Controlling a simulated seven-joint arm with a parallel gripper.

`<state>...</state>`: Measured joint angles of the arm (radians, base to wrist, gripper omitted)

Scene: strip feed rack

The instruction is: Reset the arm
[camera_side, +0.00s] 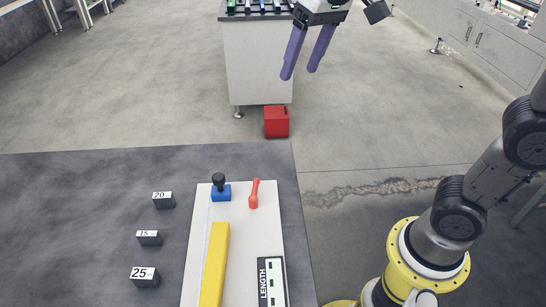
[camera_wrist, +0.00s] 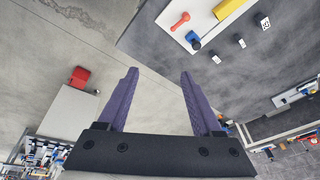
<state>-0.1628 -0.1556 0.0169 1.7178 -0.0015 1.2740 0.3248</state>
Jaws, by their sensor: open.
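My gripper (camera_side: 302,74) hangs high in the upper part of the side view, its two purple fingers apart with nothing between them. In the wrist view my gripper (camera_wrist: 157,82) points away from the camera, open and empty. It is clear of the table and the objects on it.
The dark table (camera_side: 100,215) carries a white board (camera_side: 195,262) with a yellow bar (camera_side: 215,262), a blue block with black knob (camera_side: 220,190), a red tool (camera_side: 254,194) and a LENGTH plate (camera_side: 271,282). Numbered black blocks (camera_side: 149,239) stand left. A red box (camera_side: 276,122) sits beside a cabinet (camera_side: 258,65).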

